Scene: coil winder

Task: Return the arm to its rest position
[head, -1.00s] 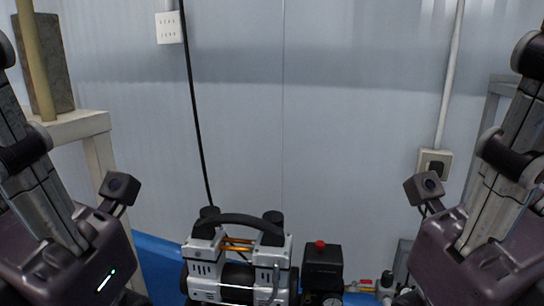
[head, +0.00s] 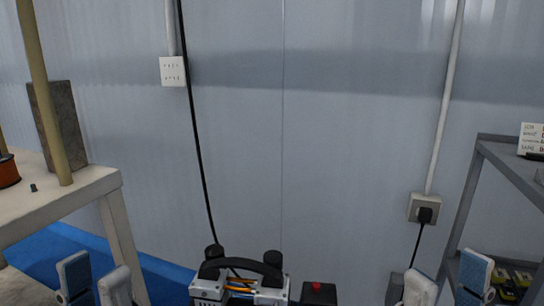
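My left gripper (head: 95,284) shows at the bottom left edge. Its two pale, blue-padded fingers stand apart with nothing between them. My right gripper (head: 447,284) shows at the bottom right edge, also with its two fingers apart and nothing seen between them. Only the fingertips of both grippers are in view; the arms are below the picture. The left gripper is in front of the white table's leg, and the right one is in front of the grey shelf.
A white table (head: 95,188) with a spool (head: 8,170) stands left. A grey shelf rack (head: 505,165) stands right. An air compressor (head: 240,287) is at bottom centre. A black cable (head: 196,130) hangs on the pale wall (head: 330,150).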

